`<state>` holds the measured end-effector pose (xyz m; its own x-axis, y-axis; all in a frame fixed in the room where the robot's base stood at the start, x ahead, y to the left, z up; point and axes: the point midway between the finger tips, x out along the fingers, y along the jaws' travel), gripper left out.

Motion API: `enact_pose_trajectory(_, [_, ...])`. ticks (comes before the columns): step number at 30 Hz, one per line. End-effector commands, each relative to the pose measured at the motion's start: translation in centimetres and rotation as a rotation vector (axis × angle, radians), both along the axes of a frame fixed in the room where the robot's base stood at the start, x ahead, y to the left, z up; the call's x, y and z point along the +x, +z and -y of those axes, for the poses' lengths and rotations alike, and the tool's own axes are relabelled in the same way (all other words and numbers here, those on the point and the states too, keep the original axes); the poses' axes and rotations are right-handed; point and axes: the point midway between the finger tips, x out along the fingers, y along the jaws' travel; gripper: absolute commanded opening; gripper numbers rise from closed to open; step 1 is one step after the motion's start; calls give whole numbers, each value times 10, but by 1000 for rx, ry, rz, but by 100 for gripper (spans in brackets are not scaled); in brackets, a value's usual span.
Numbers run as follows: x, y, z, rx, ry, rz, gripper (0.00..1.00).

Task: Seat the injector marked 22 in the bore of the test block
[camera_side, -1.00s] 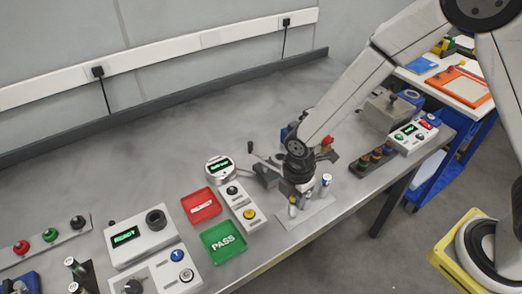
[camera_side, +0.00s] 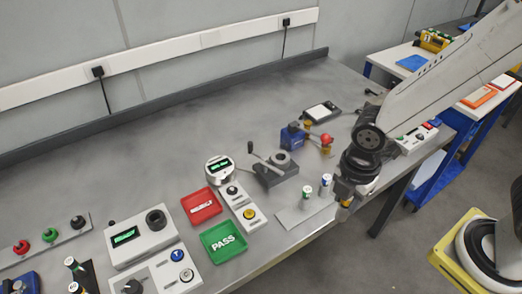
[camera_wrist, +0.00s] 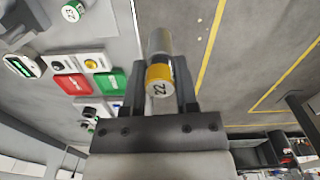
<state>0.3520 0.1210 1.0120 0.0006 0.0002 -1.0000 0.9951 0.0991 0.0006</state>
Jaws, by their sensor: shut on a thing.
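My gripper (camera_side: 346,203) is at the right, past the front edge of the bench. In the wrist view, my gripper (camera_wrist: 160,95) is shut on the injector marked 22 (camera_wrist: 159,75), a grey cylinder with a yellow band and pale end. In the side view, only a bit of yellow shows at the jaws. A grey block (camera_side: 272,174) with a round socket and lever stands mid-bench, left of my gripper. A white box (camera_side: 140,240) with a dark ring-shaped bore stands farther left. I cannot tell for certain which is the test block.
Red (camera_side: 201,206) and green PASS (camera_side: 218,252) trays lie left. A blue fixture (camera_side: 292,136) stands behind the block.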

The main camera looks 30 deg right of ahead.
Motion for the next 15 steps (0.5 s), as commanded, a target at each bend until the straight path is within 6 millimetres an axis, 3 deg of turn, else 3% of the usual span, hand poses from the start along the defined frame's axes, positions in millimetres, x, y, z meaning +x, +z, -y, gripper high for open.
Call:
enact_pose_trajectory(6, [-15, 8, 5, 1, 0, 2, 0])
enact_pose_trajectory(15, [-23, 11, 8, 0, 0, 0, 0])
